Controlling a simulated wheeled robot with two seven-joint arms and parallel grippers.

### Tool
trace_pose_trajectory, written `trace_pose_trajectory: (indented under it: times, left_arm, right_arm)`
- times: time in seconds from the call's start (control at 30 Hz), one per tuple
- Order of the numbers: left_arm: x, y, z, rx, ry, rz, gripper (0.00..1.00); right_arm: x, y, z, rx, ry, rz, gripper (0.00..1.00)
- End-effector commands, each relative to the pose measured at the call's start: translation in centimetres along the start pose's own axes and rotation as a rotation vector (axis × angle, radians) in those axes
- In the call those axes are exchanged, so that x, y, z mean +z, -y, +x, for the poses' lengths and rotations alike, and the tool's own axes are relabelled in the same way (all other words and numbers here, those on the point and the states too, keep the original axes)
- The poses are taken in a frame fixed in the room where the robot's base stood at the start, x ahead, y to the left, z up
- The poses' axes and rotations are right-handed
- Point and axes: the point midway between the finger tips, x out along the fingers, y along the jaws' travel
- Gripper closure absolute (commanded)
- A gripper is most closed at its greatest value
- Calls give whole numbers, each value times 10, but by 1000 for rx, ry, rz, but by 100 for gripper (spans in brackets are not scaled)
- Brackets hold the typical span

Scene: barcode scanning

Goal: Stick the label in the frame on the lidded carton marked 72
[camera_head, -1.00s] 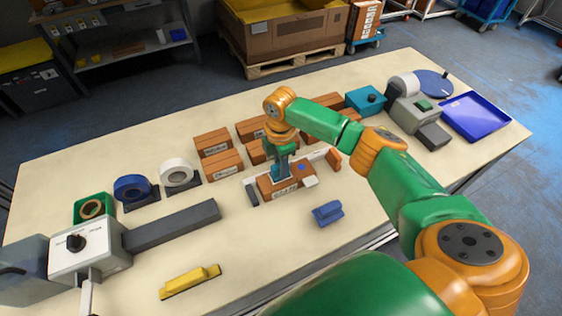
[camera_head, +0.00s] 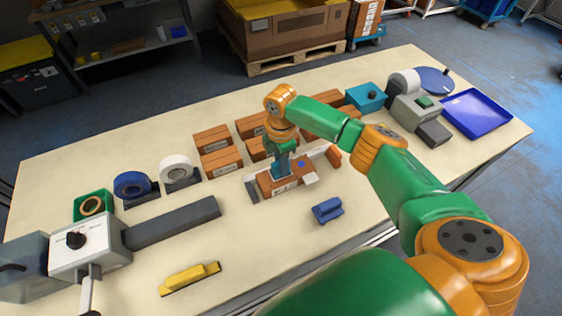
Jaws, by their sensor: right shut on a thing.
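A brown carton (camera_head: 268,187) with a printed marking on its front sits in a low fixture at the middle of the table. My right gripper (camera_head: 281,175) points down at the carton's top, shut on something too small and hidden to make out. A small white flat piece (camera_head: 311,179) shows at the carton's right end; I cannot tell if it is a label. Several other brown cartons (camera_head: 222,161) stand in rows behind. The number 72 is not readable on any of them. My left gripper is not in view.
A blue block (camera_head: 327,210) and a yellow tool (camera_head: 190,279) lie in front. Tape rolls (camera_head: 177,170) and a grey machine (camera_head: 90,246) stand left. A grey label printer (camera_head: 412,112) and blue tray (camera_head: 477,113) stand right. The front middle is mostly clear.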

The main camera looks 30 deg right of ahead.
Motion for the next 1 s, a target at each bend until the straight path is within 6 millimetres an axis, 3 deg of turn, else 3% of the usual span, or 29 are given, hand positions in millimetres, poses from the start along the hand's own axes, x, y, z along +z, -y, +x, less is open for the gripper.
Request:
trace_pose_trajectory:
  times: [1.0]
  left_arm:
    - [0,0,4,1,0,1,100]
  right_arm:
    - [0,0,9,0,0,0,100]
